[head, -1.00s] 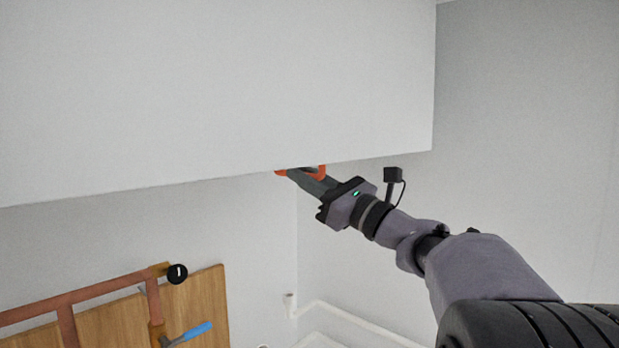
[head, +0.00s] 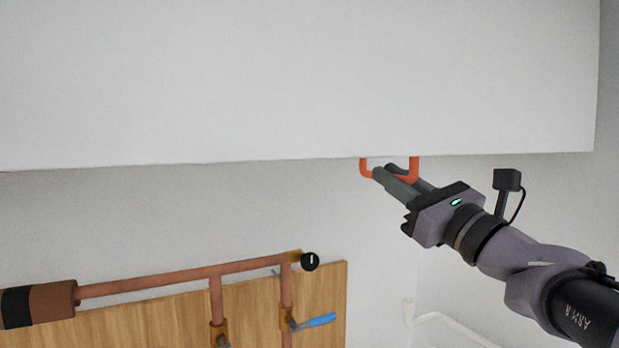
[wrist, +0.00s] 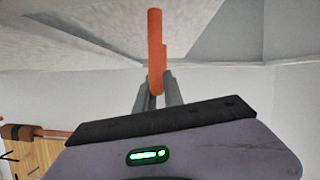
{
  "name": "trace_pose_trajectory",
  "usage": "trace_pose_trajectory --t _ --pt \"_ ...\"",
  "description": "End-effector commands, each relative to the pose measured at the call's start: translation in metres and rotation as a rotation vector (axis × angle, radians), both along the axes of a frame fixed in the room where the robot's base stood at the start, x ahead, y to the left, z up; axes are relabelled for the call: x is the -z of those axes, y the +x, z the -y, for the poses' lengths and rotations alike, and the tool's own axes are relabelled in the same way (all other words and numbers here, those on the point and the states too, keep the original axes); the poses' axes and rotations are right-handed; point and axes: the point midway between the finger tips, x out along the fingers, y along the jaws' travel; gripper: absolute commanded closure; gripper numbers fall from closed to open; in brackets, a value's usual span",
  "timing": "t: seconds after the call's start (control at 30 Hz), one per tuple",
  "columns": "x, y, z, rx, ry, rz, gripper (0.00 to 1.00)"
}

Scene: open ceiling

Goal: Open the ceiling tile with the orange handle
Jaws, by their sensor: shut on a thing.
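The white ceiling tile (head: 300,80) fills the upper part of the head view. Its lower edge runs nearly level across the picture. The orange handle (head: 414,167) is a U-shaped loop hanging from that lower edge, right of centre. My gripper (head: 382,176) reaches in from the lower right and is shut on the handle. In the wrist view the orange handle (wrist: 155,50) stands upright between my fingers (wrist: 158,98), which hide its lower end.
Copper pipes (head: 165,280) with a blue-handled valve (head: 318,320) run over a wooden board (head: 150,335) on the wall below left. A white pipe (head: 440,318) runs along the wall at the lower right. The space between tile and pipes is clear.

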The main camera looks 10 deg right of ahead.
Motion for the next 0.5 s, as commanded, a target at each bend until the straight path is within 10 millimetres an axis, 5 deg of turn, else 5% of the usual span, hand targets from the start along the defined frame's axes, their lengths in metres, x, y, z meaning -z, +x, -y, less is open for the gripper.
trace_pose_trajectory --t 0.07,0.1,0.2,0.5 --pt "-0.0007 -0.0002 -0.0001 0.000 0.000 0.001 1.00" --pt "-0.0007 -0.0002 0.0000 0.000 0.000 0.001 0.83" --pt "-0.0006 -0.0001 0.0001 0.000 0.000 0.001 0.66" --pt "0.0003 -0.0007 0.0008 0.000 0.000 0.000 0.66"
